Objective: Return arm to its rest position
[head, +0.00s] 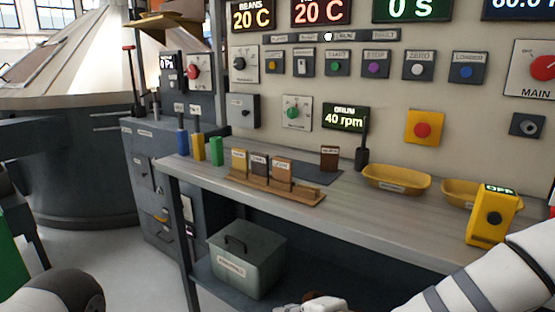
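My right arm (490,275), white with grey bands, comes in from the right and slopes down toward the bottom edge, in front of the bench. A small pale part (318,303) shows at the bottom middle; I cannot tell whether it belongs to my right wrist. No fingers of my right gripper show. A dark rounded part (62,294) at the bottom left may be mine. My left gripper is not in view.
The bench (345,205) holds a wooden rack (275,188) with small packets, yellow trays (397,180) and a yellow device reading OFF (490,218). A grey-green box (247,258) stands on the shelf below. A control panel (380,75) rises behind. Open floor (110,255) lies left.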

